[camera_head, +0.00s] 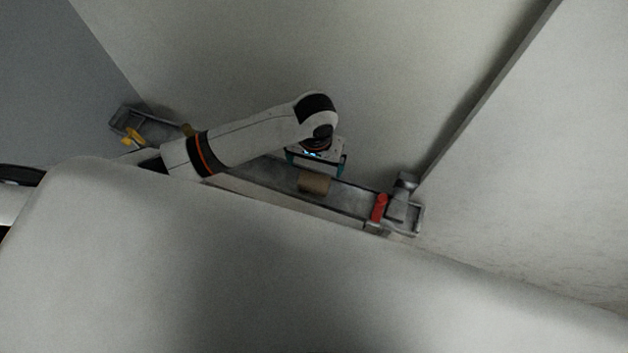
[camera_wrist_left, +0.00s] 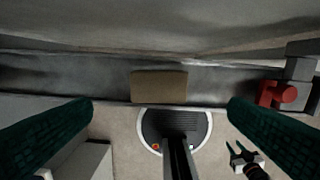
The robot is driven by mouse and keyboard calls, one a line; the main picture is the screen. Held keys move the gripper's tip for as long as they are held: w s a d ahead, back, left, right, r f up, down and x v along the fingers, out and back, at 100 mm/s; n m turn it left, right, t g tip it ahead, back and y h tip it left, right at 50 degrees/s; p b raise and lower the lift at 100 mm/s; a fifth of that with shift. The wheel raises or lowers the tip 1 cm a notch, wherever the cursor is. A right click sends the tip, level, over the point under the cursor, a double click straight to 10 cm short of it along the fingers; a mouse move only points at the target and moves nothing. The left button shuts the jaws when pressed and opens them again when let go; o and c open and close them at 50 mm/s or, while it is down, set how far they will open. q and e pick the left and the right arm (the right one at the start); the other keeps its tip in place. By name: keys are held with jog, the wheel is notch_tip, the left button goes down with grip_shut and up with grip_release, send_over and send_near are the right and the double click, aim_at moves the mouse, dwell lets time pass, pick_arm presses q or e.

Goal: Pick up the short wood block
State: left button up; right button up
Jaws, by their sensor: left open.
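The short wood block (camera_head: 314,183) is a small brown block lying on a long grey metal shelf or channel (camera_head: 350,200). My left gripper (camera_head: 316,165) is just behind and above it in the head view, its teal fingers partly hidden by the wrist. In the left wrist view the block (camera_wrist_left: 159,87) shows ahead, centred between the two spread fingers (camera_wrist_left: 160,112). The gripper is open and empty, apart from the block.
A red part (camera_head: 379,207) and a grey fitting (camera_head: 402,199) stand at the shelf's right end. A yellow part (camera_head: 133,137) is at its left end. A pale wall (camera_head: 430,70) rises behind; a large pale rounded surface fills the foreground.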

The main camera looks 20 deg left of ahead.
aim_at(314, 180)
pick_arm(q)
notch_tip(314, 180, down, 5)
jog(key=shift+a+f+p, duration=0.1)
jog(key=shift+f+p, duration=0.7)
jog(key=shift+f, duration=1.9)
jog(key=c, duration=1.1)
